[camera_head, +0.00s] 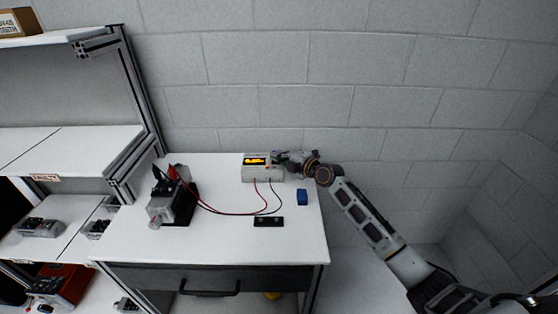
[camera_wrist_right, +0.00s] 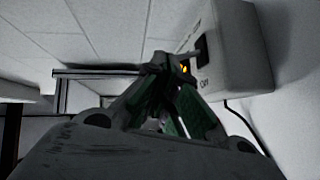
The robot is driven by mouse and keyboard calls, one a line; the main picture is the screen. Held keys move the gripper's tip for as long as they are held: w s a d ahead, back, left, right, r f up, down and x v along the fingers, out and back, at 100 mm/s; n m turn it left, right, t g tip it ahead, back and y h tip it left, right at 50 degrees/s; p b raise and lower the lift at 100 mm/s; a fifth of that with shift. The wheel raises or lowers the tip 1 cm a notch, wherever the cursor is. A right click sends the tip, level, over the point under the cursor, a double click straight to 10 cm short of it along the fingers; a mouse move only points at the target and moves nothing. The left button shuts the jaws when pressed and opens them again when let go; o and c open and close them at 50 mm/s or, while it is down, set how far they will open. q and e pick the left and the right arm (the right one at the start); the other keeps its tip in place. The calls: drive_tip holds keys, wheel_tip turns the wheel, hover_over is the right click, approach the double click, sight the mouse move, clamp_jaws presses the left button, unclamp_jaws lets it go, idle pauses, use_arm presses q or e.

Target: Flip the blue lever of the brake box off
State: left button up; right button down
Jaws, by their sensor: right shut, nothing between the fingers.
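A light grey box (camera_head: 262,175) with a lit orange display stands at the back of the white table. My right gripper (camera_head: 281,157) is at its upper right edge in the head view. In the right wrist view, the fingers of my right gripper (camera_wrist_right: 168,65) are shut with nothing between them. They are close to a pale box (camera_wrist_right: 240,50) with a dark switch-like part and small lettering. I cannot tell whether they touch it. A small orange spot shows by the fingertips. No blue lever can be made out. My left gripper is not in view.
A small blue block (camera_head: 302,197) and a flat black device (camera_head: 268,222) lie on the table (camera_head: 230,245). A grey motor-like unit (camera_head: 172,203) stands at left, with red and black cables near it. A shelf rack is further left; a block wall is behind.

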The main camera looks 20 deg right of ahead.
drive_tip(key=shift+w+d+r+m+g+p, duration=0.15)
drive_tip(key=shift+w+r+m+g, duration=0.2)
drive_tip(key=shift+w+m+g, duration=0.15)
drive_tip(key=shift+w+d+r+m+g+p, duration=0.15)
drive_tip(key=shift+w+r+m+g, duration=0.15)
drive_tip(key=shift+w+m+g, duration=0.25)
drive_tip(key=shift+w+d+r+m+g+h, duration=0.1)
drive_tip(key=shift+w+m+g+h, duration=0.15)
drive_tip(key=shift+g, duration=0.25)
drive_tip(key=shift+w+d+r+m+g+h, duration=0.1)
drive_tip(key=shift+w+g, duration=0.25)
drive_tip(key=shift+g, duration=0.1)
drive_tip(key=shift+a+f, duration=0.1)
drive_tip(key=shift+f, duration=0.05)
drive_tip(key=shift+r, duration=0.55)
drive_tip(key=shift+r+p, duration=0.3)
drive_tip(key=shift+s+r, duration=0.1)
drive_tip(key=shift+r, duration=0.05)
